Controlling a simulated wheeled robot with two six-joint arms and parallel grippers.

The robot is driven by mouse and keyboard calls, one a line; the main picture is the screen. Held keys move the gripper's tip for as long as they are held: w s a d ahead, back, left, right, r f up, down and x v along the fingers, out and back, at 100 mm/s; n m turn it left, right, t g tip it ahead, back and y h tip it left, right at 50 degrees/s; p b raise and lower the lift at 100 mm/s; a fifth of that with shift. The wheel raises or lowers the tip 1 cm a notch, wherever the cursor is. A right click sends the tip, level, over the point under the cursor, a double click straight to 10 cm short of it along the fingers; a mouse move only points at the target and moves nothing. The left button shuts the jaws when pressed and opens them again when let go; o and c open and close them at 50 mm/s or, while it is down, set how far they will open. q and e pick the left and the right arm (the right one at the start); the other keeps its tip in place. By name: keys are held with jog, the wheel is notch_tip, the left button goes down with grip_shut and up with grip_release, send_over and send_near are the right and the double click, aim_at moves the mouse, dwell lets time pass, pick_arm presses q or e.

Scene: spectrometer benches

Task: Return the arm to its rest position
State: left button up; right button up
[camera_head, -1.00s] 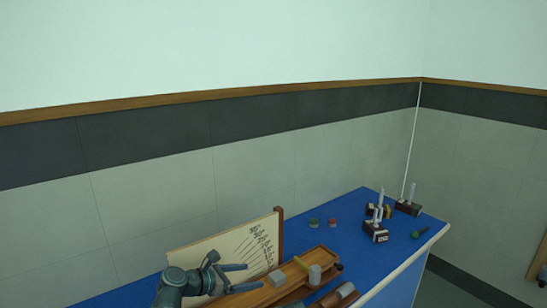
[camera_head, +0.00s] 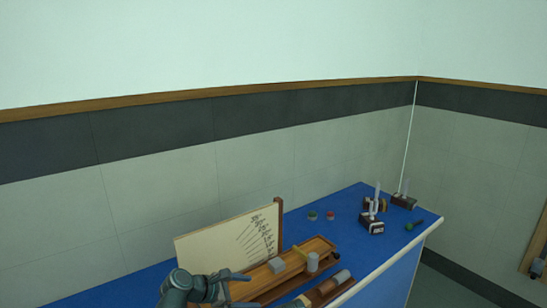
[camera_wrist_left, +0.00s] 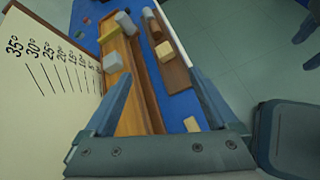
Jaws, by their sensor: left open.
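My left gripper (camera_head: 240,291) is at the bottom of the head view, in front of the angle board and beside the wooden rail. It is open, and nothing is held between its fingers. In the left wrist view the two fingers (camera_wrist_left: 162,88) are spread wide, with the wooden rail and blue bench below and beyond them. The rest of my left arm is mostly below the frame.
The angle board (camera_head: 228,241) stands upright on the blue bench (camera_head: 338,232). The wooden rail (camera_head: 290,262) carries a grey block and a grey cylinder (camera_head: 312,262). Tuning-fork-like stands (camera_head: 371,222) are near the far corner. The floor (camera_wrist_left: 222,50) is beyond the bench edge.

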pick_arm(q)
jog(key=s+a+f+m+g+y, duration=0.3)
jog(key=s+a+f+m+y, duration=0.25)
jog(key=m, duration=0.45)
jog(key=s+a+f+m+g+y, duration=0.2)
jog(key=s+a+f+m+y, duration=0.2)
jog(key=s+m, duration=0.45)
jog(key=s+d+f+m+g+y+b, duration=0.1)
jog(key=s+d+f+m+b, duration=0.3)
jog(key=d+f+b, duration=0.5)
jog(key=shift+s+d+f+m, duration=0.2)
jog(key=shift+d+f+m, duration=0.2)
jog(key=shift+d+m, duration=0.55)
